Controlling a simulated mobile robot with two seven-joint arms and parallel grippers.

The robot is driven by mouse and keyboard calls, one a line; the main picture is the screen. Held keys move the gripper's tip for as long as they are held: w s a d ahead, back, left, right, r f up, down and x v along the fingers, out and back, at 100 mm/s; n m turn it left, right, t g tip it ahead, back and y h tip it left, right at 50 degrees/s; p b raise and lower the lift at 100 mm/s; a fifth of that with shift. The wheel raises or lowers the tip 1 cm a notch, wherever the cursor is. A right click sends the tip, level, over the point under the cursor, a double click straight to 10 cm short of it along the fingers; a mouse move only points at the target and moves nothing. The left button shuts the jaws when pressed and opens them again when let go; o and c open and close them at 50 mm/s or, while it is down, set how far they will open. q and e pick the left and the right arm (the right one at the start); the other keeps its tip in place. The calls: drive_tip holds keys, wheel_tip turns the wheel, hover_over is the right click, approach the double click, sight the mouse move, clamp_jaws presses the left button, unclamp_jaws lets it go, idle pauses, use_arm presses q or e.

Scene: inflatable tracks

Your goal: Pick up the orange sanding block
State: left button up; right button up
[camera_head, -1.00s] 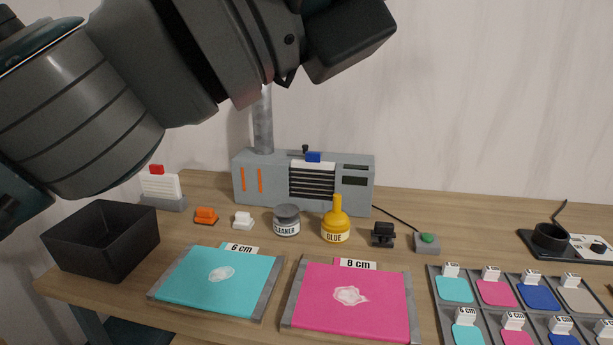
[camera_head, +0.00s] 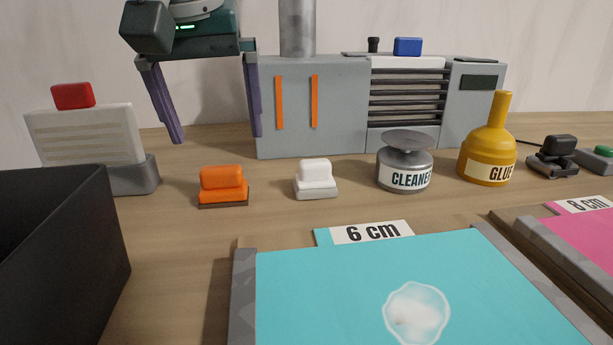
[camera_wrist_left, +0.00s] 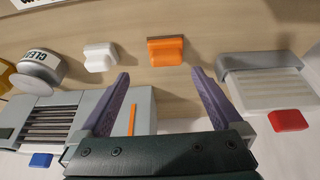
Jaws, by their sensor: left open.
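The orange sanding block (camera_head: 222,180) sits on the wooden table with a dark base under it. It also shows in the left wrist view (camera_wrist_left: 166,50), just beyond and between the fingertips. My left gripper (camera_head: 217,139) is open, with two purple fingers spread wide and nothing between them. In the head view its fingertips appear above and behind the block, apart from it. A similar white block (camera_head: 315,178) stands to the right of the orange one. My right gripper is not in view.
A black bin (camera_head: 62,260) stands at the front left. A grey holder with a white, red-topped piece (camera_head: 85,132) is left of the block. A grey machine (camera_head: 330,105) is behind. A cleaner tin (camera_head: 405,165), glue bottle (camera_head: 487,150) and turquoise panel (camera_head: 340,290) are to the right and front.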

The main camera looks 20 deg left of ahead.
sight(219, 169)
use_arm(q)
drive_tip(key=x, duration=0.4)
drive_tip(key=shift+a+f, duration=0.25)
drive_tip(key=x, duration=0.2)
drive_tip(key=b+x, duration=0.1)
drive_tip(key=x, duration=0.2)
drive_tip(key=shift+a+f, duration=0.3)
drive_tip(key=shift+a, duration=0.15)
drive_tip(key=shift+c, duration=0.4)
drive_tip(key=shift+r, duration=0.1)
drive_tip(key=c, duration=1.2)
